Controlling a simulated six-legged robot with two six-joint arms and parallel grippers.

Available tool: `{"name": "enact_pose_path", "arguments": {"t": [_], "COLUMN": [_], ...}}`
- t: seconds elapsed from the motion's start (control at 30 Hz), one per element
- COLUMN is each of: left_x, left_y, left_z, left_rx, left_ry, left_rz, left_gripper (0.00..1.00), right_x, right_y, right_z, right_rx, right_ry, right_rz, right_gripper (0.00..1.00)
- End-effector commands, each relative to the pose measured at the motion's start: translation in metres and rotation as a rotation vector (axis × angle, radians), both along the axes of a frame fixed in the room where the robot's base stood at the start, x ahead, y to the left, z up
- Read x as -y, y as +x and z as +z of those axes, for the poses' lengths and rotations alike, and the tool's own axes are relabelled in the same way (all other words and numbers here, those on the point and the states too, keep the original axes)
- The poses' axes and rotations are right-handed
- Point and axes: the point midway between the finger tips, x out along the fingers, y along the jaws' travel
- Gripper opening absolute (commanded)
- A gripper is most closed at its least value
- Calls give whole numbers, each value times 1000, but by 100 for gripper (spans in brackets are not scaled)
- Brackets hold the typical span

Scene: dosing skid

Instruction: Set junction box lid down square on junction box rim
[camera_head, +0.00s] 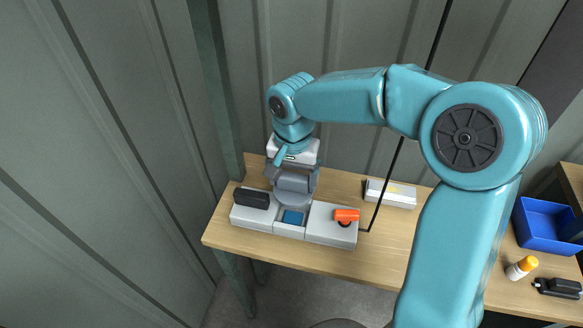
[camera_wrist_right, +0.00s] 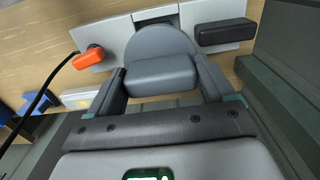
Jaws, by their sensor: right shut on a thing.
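My right gripper (camera_head: 291,180) is shut on a grey piece with a block-shaped grip and a rounded plate, taken to be the junction box lid (camera_head: 294,192). In the right wrist view the two fingers (camera_wrist_right: 160,85) clasp the sides of the grip, and the rounded plate (camera_wrist_right: 160,42) shows beyond it. The lid is at the back edge of the middle unit (camera_head: 291,230) of a light grey row, which has a blue square recess (camera_head: 292,217). I cannot tell whether lid and unit touch. Which part is the junction box rim is unclear. My left gripper is out of view.
A black handle (camera_head: 251,197) lies on the row's left unit and an orange handle (camera_head: 346,215) on its right unit. A white box (camera_head: 391,194) and a thin black cable stand right. Farther right are a blue bin (camera_head: 545,240), an orange-capped bottle (camera_head: 520,268) and a black tool (camera_head: 557,288).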

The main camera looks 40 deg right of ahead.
Motion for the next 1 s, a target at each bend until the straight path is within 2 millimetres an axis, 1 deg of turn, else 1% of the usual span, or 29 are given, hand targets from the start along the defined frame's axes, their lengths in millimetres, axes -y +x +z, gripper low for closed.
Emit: {"name": "enact_pose_path", "arguments": {"t": [0.33, 0.47, 0.67, 1.0], "left_x": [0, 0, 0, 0], "left_y": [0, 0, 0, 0], "left_z": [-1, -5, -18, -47], "left_rx": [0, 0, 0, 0], "left_ry": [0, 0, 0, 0], "left_rz": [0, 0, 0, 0], "left_gripper": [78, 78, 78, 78], "right_x": [-4, -5, -5, -3], "right_y": [-4, -5, -5, -4], "right_z": [0, -3, -19, -53], "right_rx": [1, 1, 1, -1], "right_ry": [0, 0, -1, -1], "right_rz": [1, 1, 2, 2], "right_gripper": [49, 49, 49, 49]}}
